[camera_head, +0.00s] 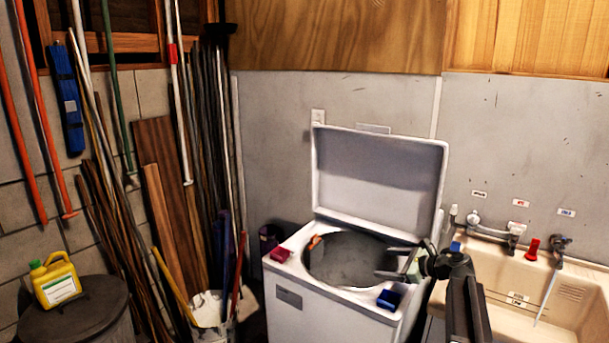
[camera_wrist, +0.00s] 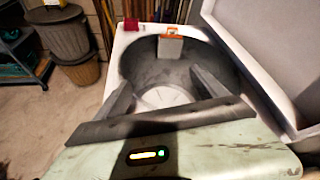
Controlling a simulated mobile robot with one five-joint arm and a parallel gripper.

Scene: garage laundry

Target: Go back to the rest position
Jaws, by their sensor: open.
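My gripper (camera_head: 383,262) is open and empty above the drum of the white top-loading washer (camera_head: 345,318), whose lid (camera_head: 380,175) stands open. In the wrist view, the two fingers of my gripper (camera_wrist: 160,80) are spread apart over the drum (camera_wrist: 160,72). A small item with an orange top and pale body (camera_wrist: 170,46) is at the drum's far wall, apart from the fingers. Its orange part (camera_head: 315,242) also shows in the head view. My arm comes in from the right, over the washer's right side.
A red block (camera_head: 281,255) and a blue block (camera_head: 389,299) lie on the washer's rim. The sink (camera_head: 520,290) with taps stands at right. A yellow jug (camera_head: 56,283) is on a dark bin (camera_head: 75,312) at left. Long poles and boards lean behind a bucket (camera_head: 212,312).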

